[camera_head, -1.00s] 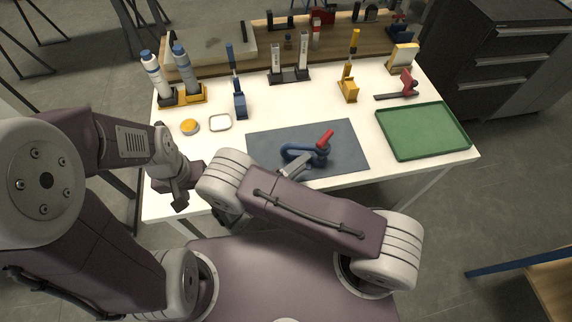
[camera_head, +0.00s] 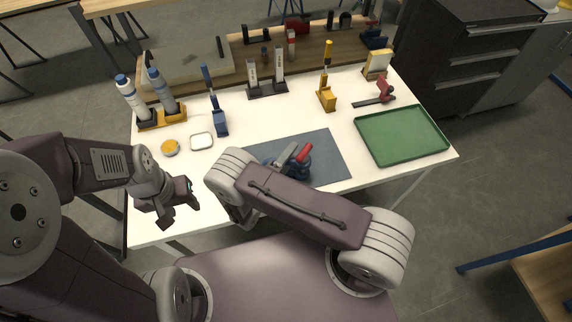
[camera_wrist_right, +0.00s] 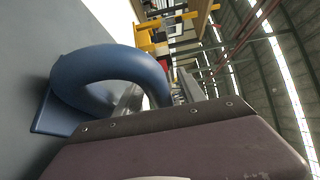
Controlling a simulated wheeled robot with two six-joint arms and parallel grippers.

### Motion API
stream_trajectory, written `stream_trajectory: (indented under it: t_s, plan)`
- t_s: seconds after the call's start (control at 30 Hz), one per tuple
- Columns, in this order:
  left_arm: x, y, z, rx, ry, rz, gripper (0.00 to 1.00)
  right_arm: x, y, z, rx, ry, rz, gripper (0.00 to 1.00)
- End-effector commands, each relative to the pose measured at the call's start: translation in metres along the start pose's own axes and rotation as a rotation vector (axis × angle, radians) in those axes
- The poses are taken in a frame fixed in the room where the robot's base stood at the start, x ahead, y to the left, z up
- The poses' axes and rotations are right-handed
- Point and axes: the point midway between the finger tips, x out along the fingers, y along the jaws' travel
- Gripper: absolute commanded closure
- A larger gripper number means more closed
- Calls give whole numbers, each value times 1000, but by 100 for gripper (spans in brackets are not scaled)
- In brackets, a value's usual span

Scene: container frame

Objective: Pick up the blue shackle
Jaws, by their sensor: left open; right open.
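The blue shackle (camera_head: 302,171) with a red pin (camera_head: 304,152) rests on the dark grey mat (camera_head: 330,150) on the white table. My right arm partly hides it in the head view. My right gripper (camera_head: 287,154) is open, with its silver fingers at the shackle. In the right wrist view the shackle's curved blue bow (camera_wrist_right: 105,65) is large and close, with one finger seen through the loop and one beyond its right side. Contact cannot be told. My left gripper (camera_head: 184,207) is open and empty at the table's front left.
A green tray (camera_head: 402,157) lies right of the mat. A round yellow tin (camera_head: 170,148) and a small white dish (camera_head: 201,141) lie to the left. Bottles (camera_head: 133,98), upright clamps (camera_head: 327,97) and a red clamp (camera_head: 386,91) stand farther back.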

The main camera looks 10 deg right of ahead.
Motion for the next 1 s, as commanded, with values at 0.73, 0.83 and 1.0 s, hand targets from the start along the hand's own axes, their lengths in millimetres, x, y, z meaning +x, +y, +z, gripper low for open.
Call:
stream_trajectory:
  t_s: [0.73, 0.83, 1.0]
  plan:
    - [0, 0, 0, 0, 0, 0, 53, 2, 1, 0, 1, -1, 1, 100]
    - [0, 0, 0, 0, 0, 0, 53, 2, 1, 0, 2, -1, 1, 100]
    - [0, 0, 0, 0, 0, 0, 53, 2, 1, 0, 2, -1, 1, 100]
